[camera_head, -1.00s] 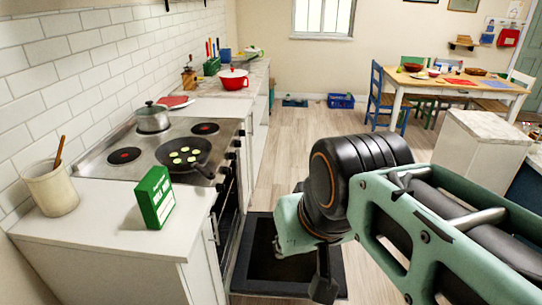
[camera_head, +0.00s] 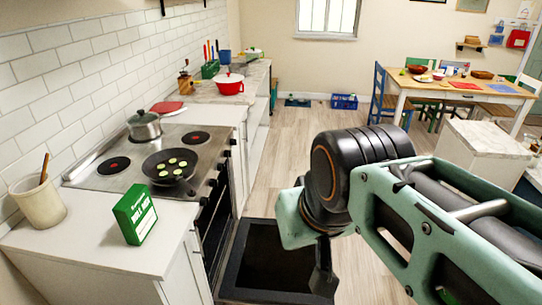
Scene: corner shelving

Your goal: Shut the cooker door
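The cooker (camera_head: 100,181) stands in the left counter run, with a steel hob on top and a dark front. Its door (camera_head: 235,262) hangs open, lowered flat out over the floor at the lower middle, a black frame with a dark inner panel. My gripper (camera_head: 324,284) is at the right edge of the open door, partly hidden behind my arm. Only a dark finger part shows, pointing down beside the door. I cannot tell whether it touches the door or whether its fingers are apart.
A frying pan (camera_head: 169,168) with green slices and a steel pot (camera_head: 144,126) stand on the hob. A green box (camera_head: 134,214) and a utensil crock (camera_head: 38,203) stand on the near counter. A marble-topped unit (camera_head: 484,150) is at the right. Wooden floor (camera_head: 290,130) is clear beyond the door.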

